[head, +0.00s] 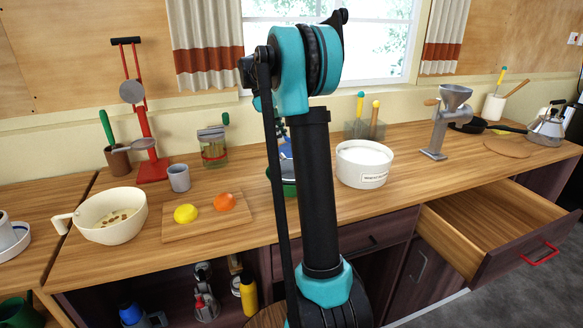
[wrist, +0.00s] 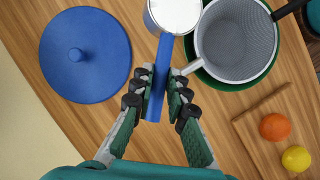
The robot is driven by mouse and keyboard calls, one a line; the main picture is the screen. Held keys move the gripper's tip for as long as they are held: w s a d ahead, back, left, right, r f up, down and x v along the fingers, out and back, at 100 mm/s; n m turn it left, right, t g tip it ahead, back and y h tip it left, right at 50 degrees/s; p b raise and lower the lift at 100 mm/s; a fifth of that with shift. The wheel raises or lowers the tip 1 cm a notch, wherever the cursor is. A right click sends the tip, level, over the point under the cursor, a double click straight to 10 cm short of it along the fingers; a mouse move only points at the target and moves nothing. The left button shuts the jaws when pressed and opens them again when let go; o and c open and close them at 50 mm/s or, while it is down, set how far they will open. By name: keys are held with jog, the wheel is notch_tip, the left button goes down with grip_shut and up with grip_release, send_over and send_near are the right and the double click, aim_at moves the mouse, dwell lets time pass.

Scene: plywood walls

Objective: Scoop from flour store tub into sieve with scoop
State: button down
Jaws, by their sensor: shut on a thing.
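My gripper (wrist: 159,84) is shut on the blue handle (wrist: 158,75) of the scoop, in the wrist view. The scoop's round cup (wrist: 148,17) at the top edge holds a white flour-like fill. The grey mesh sieve (wrist: 235,42) sits in a green bowl (wrist: 262,72), just right of the scoop's cup. In the head view my arm hides the gripper, scoop and most of the green bowl (head: 288,189). The flour store tub is probably the white labelled tub (head: 364,180) right of my arm; its top looks white and uncovered.
A blue knobbed lid (wrist: 85,30) lies left of the scoop. A board (head: 205,224) with a lemon (head: 186,213) and an orange (head: 225,202) is left of my arm. A cream bowl (head: 112,230) stands further left. An open drawer (head: 505,235) juts out at right.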

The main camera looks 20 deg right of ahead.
jog(key=shift+s+a+r+t+h, duration=0.15)
jog(key=shift+s+a+t+h, duration=0.15)
jog(key=shift+s+a, duration=0.1)
jog(key=shift+s+a+r, duration=0.2)
jog(key=shift+a+r, duration=0.05)
jog(key=shift+r, duration=0.05)
jog(key=shift+s+a+r+t+h, duration=0.1)
jog(key=shift+s+r+t+h, duration=0.1)
jog(key=shift+t+h, duration=0.1)
jog(key=shift+s+a+r+h, duration=0.3)
jog(key=shift+a+r, duration=0.05)
jog(key=shift+r, duration=0.05)
dwell(0.3)
jog(key=shift+s+a+r+m+t+h, duration=0.2)
jog(key=shift+s+a+m+t+h, duration=0.2)
jog(key=shift+s+a+t+h, duration=0.3)
dwell(0.8)
jog(key=shift+s+a+f+t+h, duration=0.35)
jog(key=shift+a+f+t+h, duration=0.05)
jog(key=shift+f+t+h, duration=0.25)
dwell(0.6)
jog(key=shift+s+a+r+m+t+h, duration=0.1)
jog(key=shift+s+a+m+t+h, duration=0.25)
jog(key=shift+t+h, duration=0.4)
jog(key=shift+s+a+m+t+h, duration=0.2)
jog(key=shift+m+t+h, duration=0.3)
jog(key=shift+h, duration=0.3)
dwell(2.0)
